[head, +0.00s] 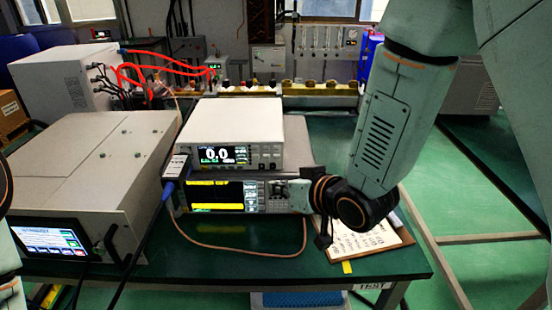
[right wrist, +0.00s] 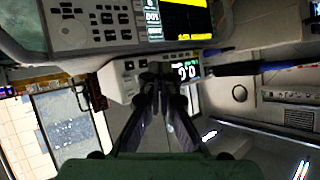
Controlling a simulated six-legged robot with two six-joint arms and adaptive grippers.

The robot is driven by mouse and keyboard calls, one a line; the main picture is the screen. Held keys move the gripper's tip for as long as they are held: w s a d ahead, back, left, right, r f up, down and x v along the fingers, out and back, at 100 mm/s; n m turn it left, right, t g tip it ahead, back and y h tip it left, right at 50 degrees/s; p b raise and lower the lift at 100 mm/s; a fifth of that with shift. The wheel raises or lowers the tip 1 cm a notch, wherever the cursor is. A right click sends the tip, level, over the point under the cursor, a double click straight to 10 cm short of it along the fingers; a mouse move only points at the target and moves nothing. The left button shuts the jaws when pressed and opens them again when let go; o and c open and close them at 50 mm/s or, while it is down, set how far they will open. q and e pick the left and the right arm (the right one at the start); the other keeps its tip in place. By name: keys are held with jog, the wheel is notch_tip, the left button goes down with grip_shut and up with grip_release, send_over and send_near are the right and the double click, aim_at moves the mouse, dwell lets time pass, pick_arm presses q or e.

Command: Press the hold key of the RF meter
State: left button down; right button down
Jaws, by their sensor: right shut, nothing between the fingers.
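The white meter (head: 236,135) shows 0.0 and rests on top of a second instrument with a yellow-barred screen (head: 222,196). I take the white one for the RF meter. Its keys (head: 268,156) sit right of its display. My right gripper (head: 281,188) is in front of the lower instrument's right side, just below those keys. In the right wrist view the picture is upside down; the shut, empty fingers (right wrist: 160,76) point at the white meter's front (right wrist: 128,82) beside its display (right wrist: 187,72). The fingers hide part of the panel, so contact and the hold key cannot be told.
A large grey cabinet (head: 100,160) with a touchscreen (head: 48,240) stands left. A copper cable (head: 245,252) loops over the green table. A clipboard (head: 365,240) lies under my right wrist.

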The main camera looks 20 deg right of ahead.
aim_at(277, 157)
jog(key=w+d, duration=0.2)
jog(key=w, duration=0.4)
jog(key=shift+w+d, duration=0.2)
jog(key=shift+w, duration=0.15)
jog(key=shift+a+r, duration=0.1)
jog(key=shift+w, duration=0.1)
dwell(0.3)
dwell(0.6)
